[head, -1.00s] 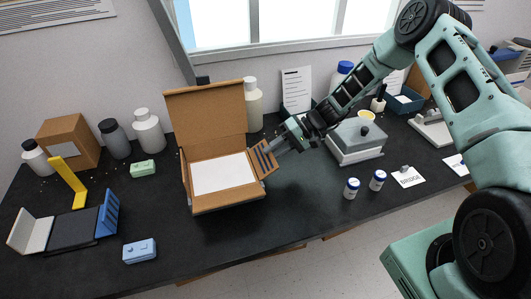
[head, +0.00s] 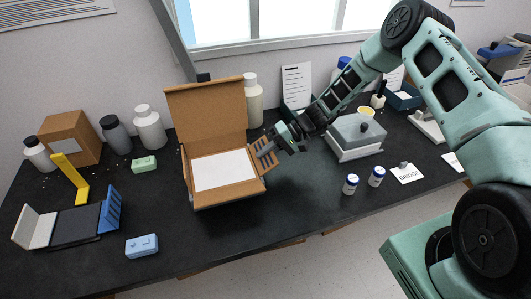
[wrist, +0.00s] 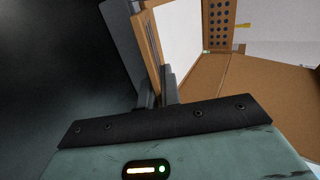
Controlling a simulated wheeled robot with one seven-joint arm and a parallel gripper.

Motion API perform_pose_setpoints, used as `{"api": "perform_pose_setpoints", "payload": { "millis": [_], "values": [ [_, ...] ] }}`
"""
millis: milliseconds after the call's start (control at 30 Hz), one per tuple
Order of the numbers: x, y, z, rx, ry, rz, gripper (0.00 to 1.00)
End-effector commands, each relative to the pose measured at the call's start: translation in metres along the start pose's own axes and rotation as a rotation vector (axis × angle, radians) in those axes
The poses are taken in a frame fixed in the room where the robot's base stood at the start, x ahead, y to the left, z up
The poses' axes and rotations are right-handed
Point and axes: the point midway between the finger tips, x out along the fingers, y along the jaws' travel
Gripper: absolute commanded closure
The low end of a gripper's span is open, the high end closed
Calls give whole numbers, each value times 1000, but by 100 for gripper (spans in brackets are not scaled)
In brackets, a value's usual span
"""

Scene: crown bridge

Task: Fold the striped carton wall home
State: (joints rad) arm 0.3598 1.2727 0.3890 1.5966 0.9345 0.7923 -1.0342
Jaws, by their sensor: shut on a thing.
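The open brown cardboard carton (head: 227,196) stands on the dark bench with a white sheet (head: 224,172) inside and its lid (head: 205,112) raised at the back. Its right wall, the striped carton wall (head: 262,152), has dark stripes and leans outward. My gripper (head: 276,147) is at this wall's outer upper edge, shut on it. In the wrist view my gripper's fingers (wrist: 157,93) are close together on the wall's edge (wrist: 152,48); the exact contact is partly hidden.
A grey box with a knob (head: 357,137) and two small vials (head: 376,176) stand right of the carton. Left are a hinged blue-and-white fixture (head: 75,227), a blue block (head: 141,246) and a green block (head: 144,164). Bottles line the back.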

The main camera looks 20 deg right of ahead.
Motion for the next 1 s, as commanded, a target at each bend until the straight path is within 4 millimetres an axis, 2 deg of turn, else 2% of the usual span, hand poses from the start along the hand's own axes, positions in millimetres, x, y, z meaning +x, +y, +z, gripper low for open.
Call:
{"api": "perform_pose_setpoints", "payload": {
  "millis": [367,1000],
  "values": [
    [0,-9,0,-5,-2,159,100],
    [12,-35,0,-11,-3,732,100]
  ]
}}
